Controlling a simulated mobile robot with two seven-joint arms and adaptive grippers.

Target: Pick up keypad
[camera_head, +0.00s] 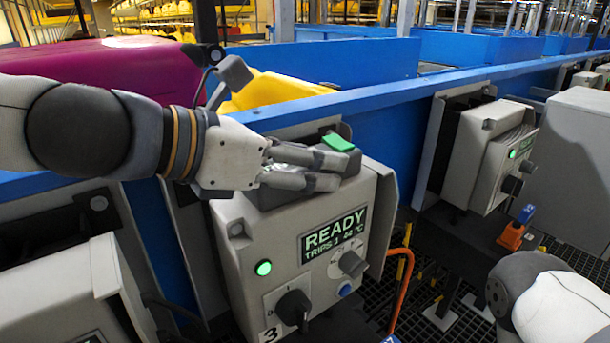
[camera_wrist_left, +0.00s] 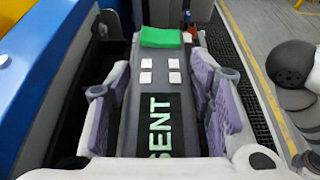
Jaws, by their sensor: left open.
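The keypad (camera_head: 338,142) is a dark grey handheld unit with a green end, lying on top of a grey control box (camera_head: 225,215) in the head view. In the left wrist view the keypad (camera_wrist_left: 147,98) shows white buttons and a dark display with green letters reading "SENT". My left gripper (camera_head: 335,172) is open, with its fingers along the keypad's two long sides. In the wrist view the fingers of the left gripper (camera_wrist_left: 158,75) flank it; contact cannot be told. Part of my right arm shows at the lower right, its gripper out of view.
The control box's screen reads "READY". A blue conveyor rail (camera_head: 385,88) runs behind, with a yellow item (camera_head: 270,90) and a magenta item (camera_head: 95,65) beyond it. Another grey box (camera_head: 483,155) stands to the right, near an orange and blue object (camera_head: 515,230).

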